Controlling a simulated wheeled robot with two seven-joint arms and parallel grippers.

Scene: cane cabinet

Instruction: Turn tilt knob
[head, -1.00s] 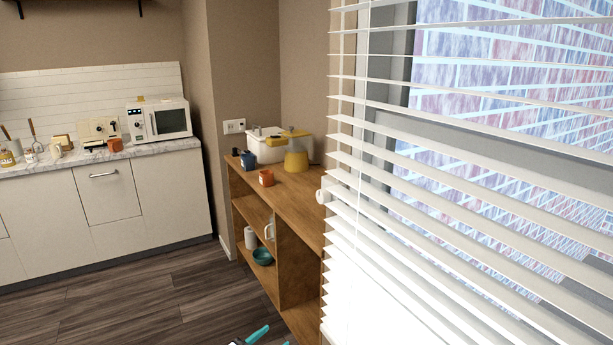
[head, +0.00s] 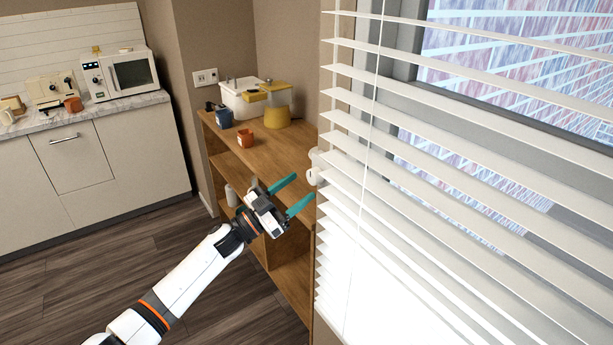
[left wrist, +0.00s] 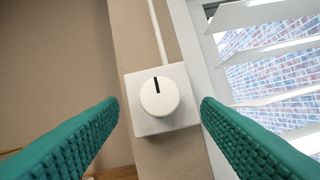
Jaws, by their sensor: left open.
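The tilt knob (left wrist: 160,97) is a white round dial with one dark mark pointing nearly straight up. It sits on a white square box (left wrist: 142,124) on the beige wall beside the window, with a thin white rod or cord running up from it. In the head view the knob (head: 314,176) shows small and white at the left edge of the blinds (head: 400,200). My left gripper (head: 304,187) is open and empty, its teal fingers pointing at the knob. In the left wrist view the fingers lie on either side of it, apart from it. My right gripper is not in view.
A kitchen counter with a microwave (head: 120,72) is at the back left. The dark floor is clear.

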